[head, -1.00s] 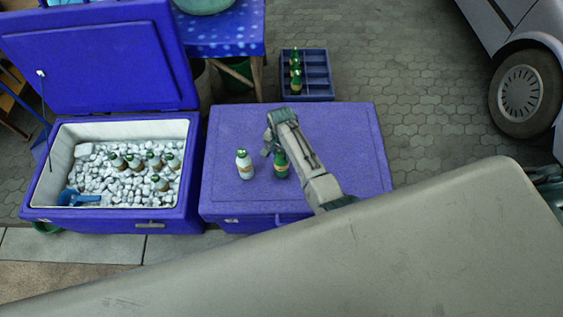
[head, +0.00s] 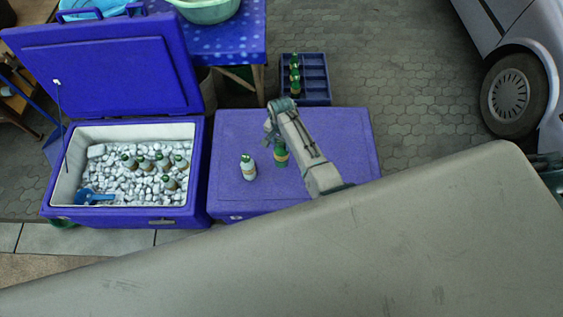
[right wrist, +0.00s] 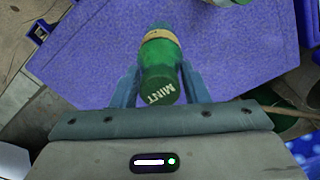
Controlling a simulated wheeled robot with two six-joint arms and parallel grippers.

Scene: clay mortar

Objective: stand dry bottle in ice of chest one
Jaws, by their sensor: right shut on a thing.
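A green bottle (head: 281,154) with a tan label is in my right gripper (head: 272,136). In the right wrist view the bottle (right wrist: 160,65) sits between the two fingers, its green top marked "MINT" towards the camera. My right gripper is shut on it, over the closed blue chest. The open blue chest (head: 187,208) at left is filled with white ice (head: 125,188). Several frosted green-capped bottles (head: 162,160) stand in the ice, towards the right half. My left gripper is not in view.
A frosted white bottle (head: 248,167) stands on the closed chest's lid (head: 330,135), left of the held bottle. A blue scoop (head: 92,196) lies in the ice's front left. A crate (head: 317,79) with green bottles is behind. The open lid (head: 105,70) rises behind the ice.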

